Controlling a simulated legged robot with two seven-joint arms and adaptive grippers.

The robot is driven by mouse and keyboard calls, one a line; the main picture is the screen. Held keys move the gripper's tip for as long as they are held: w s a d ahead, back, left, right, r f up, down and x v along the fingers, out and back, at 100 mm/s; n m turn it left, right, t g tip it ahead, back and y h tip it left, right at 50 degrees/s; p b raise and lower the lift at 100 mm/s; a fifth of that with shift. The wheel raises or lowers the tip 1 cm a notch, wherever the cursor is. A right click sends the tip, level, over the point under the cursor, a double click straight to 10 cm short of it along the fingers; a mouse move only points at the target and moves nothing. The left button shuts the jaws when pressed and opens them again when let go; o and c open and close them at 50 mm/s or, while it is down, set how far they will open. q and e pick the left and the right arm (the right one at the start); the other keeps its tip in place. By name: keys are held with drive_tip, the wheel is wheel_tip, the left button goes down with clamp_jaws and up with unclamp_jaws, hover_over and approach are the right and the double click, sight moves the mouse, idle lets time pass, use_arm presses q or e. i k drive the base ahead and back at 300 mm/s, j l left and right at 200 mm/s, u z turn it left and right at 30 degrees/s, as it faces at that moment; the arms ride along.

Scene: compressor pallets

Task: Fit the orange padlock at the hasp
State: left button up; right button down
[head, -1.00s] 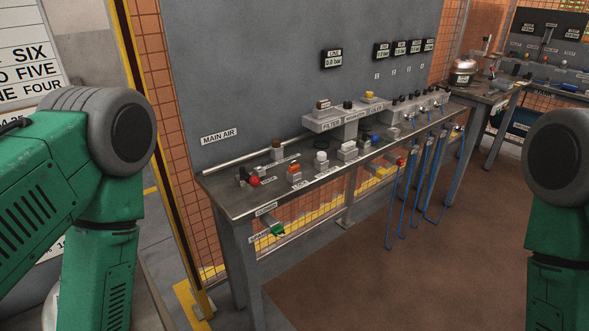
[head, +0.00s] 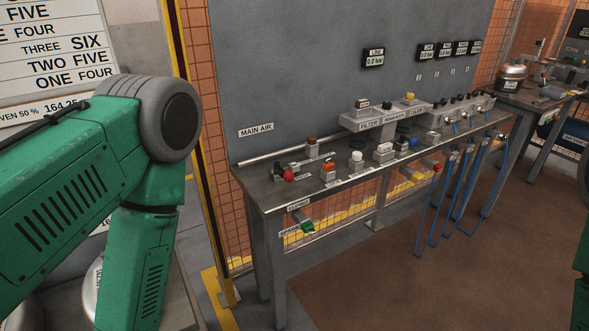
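A small orange object (head: 328,168), which looks like the orange padlock, sits on a grey block near the left end of the workbench, behind a small label. To its left, a red knob (head: 288,175) beside dark fittings lies on the bench below the MAIN AIR sign. I cannot make out the hasp for certain at this size. My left arm fills the left of the view, bent downward, and its gripper is out of frame. Only a sliver of my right arm shows at the right edge, and its gripper is also out of frame. Both arms are apart from the bench.
The long grey workbench (head: 262,198) stands against a grey panel (head: 300,70). More coloured parts, a filter shelf (head: 366,124) and hanging blue hoses (head: 428,215) are farther right. A green-tipped part (head: 308,227) sticks out below the front edge. A yellow post (head: 182,90) stands left. Brown floor (head: 400,285) is clear.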

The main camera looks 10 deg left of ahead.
sight(326, 167)
drive_tip(key=i+l, duration=0.15)
drive_tip(key=l, duration=0.2)
drive_tip(key=i+l+u, duration=0.1)
drive_tip(key=l, duration=0.3)
drive_tip(key=i+l, duration=0.15)
drive_tip(key=l, duration=0.2)
drive_tip(key=i+l+u, duration=0.15)
drive_tip(key=i+l, duration=0.15)
drive_tip(key=i, duration=0.2)
drive_tip(key=i+l+u, duration=0.15)
drive_tip(key=i+l, duration=0.2)
drive_tip(key=i, duration=0.4)
drive_tip(key=j+u, duration=0.05)
drive_tip(key=j, duration=0.05)
